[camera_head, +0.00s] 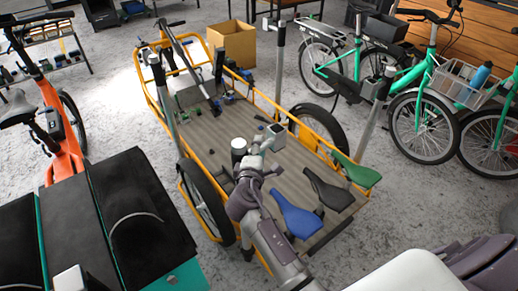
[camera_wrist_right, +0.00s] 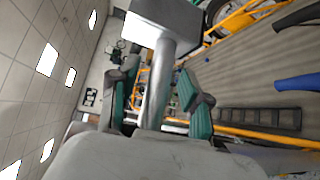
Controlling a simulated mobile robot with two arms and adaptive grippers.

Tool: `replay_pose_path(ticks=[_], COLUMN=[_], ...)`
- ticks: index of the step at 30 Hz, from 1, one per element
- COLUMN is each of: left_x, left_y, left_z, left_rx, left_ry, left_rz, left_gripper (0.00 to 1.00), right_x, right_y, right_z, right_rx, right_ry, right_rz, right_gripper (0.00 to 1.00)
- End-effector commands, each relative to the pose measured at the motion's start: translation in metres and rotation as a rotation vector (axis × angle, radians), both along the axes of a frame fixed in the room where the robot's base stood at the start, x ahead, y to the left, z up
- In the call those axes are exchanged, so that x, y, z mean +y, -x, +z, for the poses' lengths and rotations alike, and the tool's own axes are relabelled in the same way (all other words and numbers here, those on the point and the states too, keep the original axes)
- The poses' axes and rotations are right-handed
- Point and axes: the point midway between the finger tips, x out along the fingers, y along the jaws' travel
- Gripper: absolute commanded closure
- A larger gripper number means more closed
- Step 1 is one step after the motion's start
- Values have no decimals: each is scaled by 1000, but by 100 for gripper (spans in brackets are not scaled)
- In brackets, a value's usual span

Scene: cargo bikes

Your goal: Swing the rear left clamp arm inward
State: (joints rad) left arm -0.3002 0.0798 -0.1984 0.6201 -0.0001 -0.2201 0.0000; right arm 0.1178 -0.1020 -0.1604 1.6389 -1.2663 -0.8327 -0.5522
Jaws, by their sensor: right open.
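The yellow-framed cargo bike (camera_head: 318,117) stands in the middle of the head view, with upright metal clamp posts around its bed. My right gripper (camera_head: 262,143) is over the near part of the bed. In the head view my gripper and wrist hide most of the spot. My left gripper is not in view.
Blue (camera_head: 296,215), black (camera_head: 328,190) and green (camera_head: 357,171) saddles lie near the bed's near end. Another post (camera_head: 375,112) rises at the right. A black-lidded box (camera_head: 140,215) stands left, an orange bike (camera_head: 64,145) behind it. Green bikes (camera_head: 425,110) stand right.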

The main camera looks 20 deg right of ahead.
Motion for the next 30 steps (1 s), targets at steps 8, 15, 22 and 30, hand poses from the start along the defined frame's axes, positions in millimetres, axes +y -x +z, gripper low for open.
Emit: replay_pose_path(ticks=[8, 15, 22, 30], left_x=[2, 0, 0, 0], left_y=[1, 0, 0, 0], left_z=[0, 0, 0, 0], left_rx=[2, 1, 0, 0], left_ry=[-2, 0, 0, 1], left_rz=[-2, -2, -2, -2], left_gripper=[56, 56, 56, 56], right_x=[15, 36, 43, 43], right_y=[21, 51, 61, 61], right_z=[3, 8, 10, 10], right_rx=[0, 2, 1, 0], right_ry=[-2, -1, -1, 0], right_rz=[1, 1, 0, 0], right_gripper=[52, 52, 52, 52])
